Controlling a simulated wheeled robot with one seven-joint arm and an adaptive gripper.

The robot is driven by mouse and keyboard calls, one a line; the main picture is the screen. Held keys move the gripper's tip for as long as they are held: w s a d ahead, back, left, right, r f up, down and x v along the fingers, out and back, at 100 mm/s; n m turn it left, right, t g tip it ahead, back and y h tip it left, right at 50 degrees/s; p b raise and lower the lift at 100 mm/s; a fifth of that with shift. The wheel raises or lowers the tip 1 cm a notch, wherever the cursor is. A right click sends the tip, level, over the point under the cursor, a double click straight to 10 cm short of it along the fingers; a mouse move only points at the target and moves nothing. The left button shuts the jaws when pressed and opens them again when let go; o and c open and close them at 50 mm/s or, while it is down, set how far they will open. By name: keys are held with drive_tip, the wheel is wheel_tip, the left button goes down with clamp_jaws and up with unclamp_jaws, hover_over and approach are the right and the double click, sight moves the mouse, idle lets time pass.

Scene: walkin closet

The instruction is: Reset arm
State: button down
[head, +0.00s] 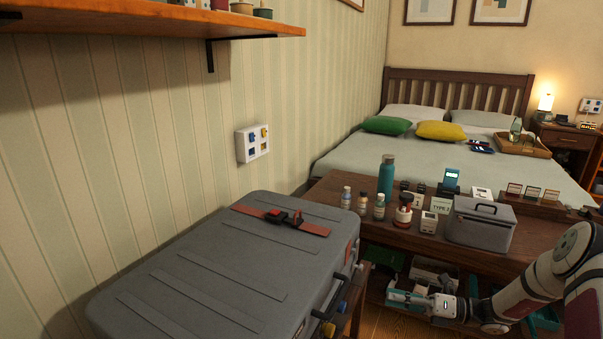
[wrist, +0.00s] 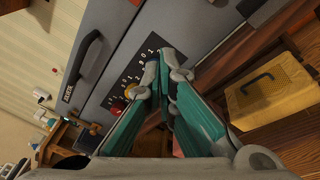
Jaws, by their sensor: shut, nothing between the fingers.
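My gripper (head: 393,296) hangs low at the lower right of the head view, beside the lower part of the wooden bench. My arm (head: 530,285) reaches to it from the right edge. In the wrist view the teal-padded fingers of my gripper (wrist: 162,68) come together at the tips, with nothing held between them.
A big grey case (head: 215,265) with a red strap stands at the left. The bench (head: 340,192) carries bottles, small devices and a grey box (head: 480,223). A yellow box (wrist: 275,92) is right of my fingers. The bed (head: 350,155) is behind.

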drive_tip(key=s+a+r+n+g+h, duration=0.5)
drive_tip(key=s+r+n, duration=0.35)
drive_tip(key=r, duration=0.35)
drive_tip(key=s+a+r+n+g+h, duration=0.35)
drive_tip(key=s+a+r+n, duration=0.4)
drive_tip(key=r+n, duration=0.3)
drive_tip(key=s+d+r+n+t+h, duration=0.1)
drive_tip(key=s+d+r+n+h, duration=0.2)
drive_tip(key=s+n, duration=0.7)
drive_tip(key=s+d+r+n+t+h, duration=0.15)
drive_tip(key=s+n+h, duration=0.35)
drive_tip(key=s, duration=1.1)
wheel_tip(320, 180, up, 30)
drive_tip(key=m+t+p, duration=0.1)
drive_tip(key=t+p, duration=0.3)
drive_tip(key=p, duration=2.3)
drive_tip(key=shift+s+d+h+p, duration=0.15)
drive_tip(key=shift+d+h+p, duration=0.1)
drive_tip(key=shift+h+p, duration=0.1)
drive_tip(key=c, duration=2.3)
unclamp_jaws()
drive_tip(key=shift+f, duration=0.1)
